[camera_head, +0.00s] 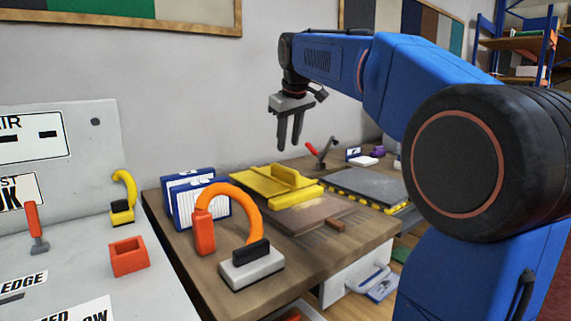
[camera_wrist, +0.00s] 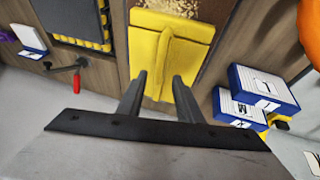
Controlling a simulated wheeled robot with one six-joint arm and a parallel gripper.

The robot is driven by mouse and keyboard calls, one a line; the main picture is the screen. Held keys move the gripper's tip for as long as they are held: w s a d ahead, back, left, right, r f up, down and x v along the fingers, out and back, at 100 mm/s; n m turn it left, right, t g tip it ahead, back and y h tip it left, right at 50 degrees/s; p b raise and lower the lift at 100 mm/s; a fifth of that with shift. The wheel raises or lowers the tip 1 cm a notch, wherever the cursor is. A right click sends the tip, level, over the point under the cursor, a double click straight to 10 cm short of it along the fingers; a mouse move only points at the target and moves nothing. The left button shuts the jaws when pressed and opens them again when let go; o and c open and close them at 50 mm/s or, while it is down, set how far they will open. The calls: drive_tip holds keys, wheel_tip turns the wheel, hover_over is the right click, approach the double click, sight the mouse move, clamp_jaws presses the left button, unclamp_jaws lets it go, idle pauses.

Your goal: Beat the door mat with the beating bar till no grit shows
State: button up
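The door mat is a flat brown piece (camera_head: 308,215) on the wooden table; its top with pale grit shows at the top edge of the wrist view (camera_wrist: 180,7). A yellow plate with a raised ridge, seemingly the beating bar (camera_head: 268,182), lies at the mat's far end; in the wrist view (camera_wrist: 150,45) its ridge points toward my fingers. I cannot tell how much of the mat it covers. My gripper (camera_head: 290,145) hangs above and behind the table, empty, its fingers apart. In the wrist view (camera_wrist: 160,95) the fingers frame the plate's near edge, apart from it.
An orange curved-handled tool (camera_head: 203,230) stands near the table's front left. Blue-and-white boxes (camera_head: 183,212) stand left of the plate. A dark tray with yellow-black edging (camera_head: 368,186) lies right, a red-handled clamp (camera_head: 318,153) behind.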

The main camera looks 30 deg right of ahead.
sight(286, 169)
drive_tip(key=x, duration=0.9)
drive_tip(key=shift+f, duration=0.15)
drive_tip(key=shift+c, duration=0.5)
clamp_jaws()
